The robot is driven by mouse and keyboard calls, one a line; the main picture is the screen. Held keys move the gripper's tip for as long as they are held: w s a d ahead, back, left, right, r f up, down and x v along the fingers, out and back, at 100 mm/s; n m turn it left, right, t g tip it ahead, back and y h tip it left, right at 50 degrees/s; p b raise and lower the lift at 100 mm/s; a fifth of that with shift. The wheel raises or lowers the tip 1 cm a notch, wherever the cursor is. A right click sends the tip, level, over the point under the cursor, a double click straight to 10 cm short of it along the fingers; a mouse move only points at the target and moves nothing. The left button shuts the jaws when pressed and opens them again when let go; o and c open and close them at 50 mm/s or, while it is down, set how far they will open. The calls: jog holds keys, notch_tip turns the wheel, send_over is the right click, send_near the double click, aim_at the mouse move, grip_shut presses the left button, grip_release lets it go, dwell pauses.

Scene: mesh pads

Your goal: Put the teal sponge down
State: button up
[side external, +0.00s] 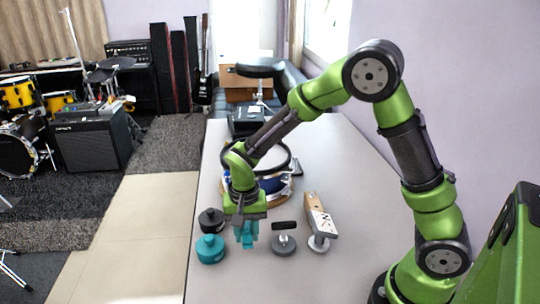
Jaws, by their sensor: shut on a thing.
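My gripper (246,232) points down over the front left part of the table. It is shut on the teal sponge (248,238), a small teal block that shows below the gripper body. The gripper hides the upper part of the sponge. From this one view I cannot tell whether the sponge touches the table top or hangs just above it.
A teal round object with a knob (210,250) and a black one (211,221) stand close left of my gripper. A grey round object with a black handle (284,244) and a wood-and-white tool (320,220) stand right. The grey table (245,285) is clear in front.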

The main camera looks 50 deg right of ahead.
aim_at(247, 242)
jog(key=shift+f, duration=1.8)
jog(key=o, duration=0.9)
jog(key=shift+f, duration=0.1)
jog(key=shift+o, duration=0.2)
notch_tip(247, 242, up, 12)
jog(key=shift+r, duration=0.2)
jog(key=s+d+r+n+t+y, duration=0.2)
jog(key=s+r+n+t, duration=0.3)
jog(key=s+r, duration=0.6)
jog(key=s+d+t, duration=0.1)
jog(key=s+t, duration=0.1)
jog(key=s, duration=0.2)
jog(key=shift+d+r, duration=0.15)
jog(key=shift+r, duration=0.2)
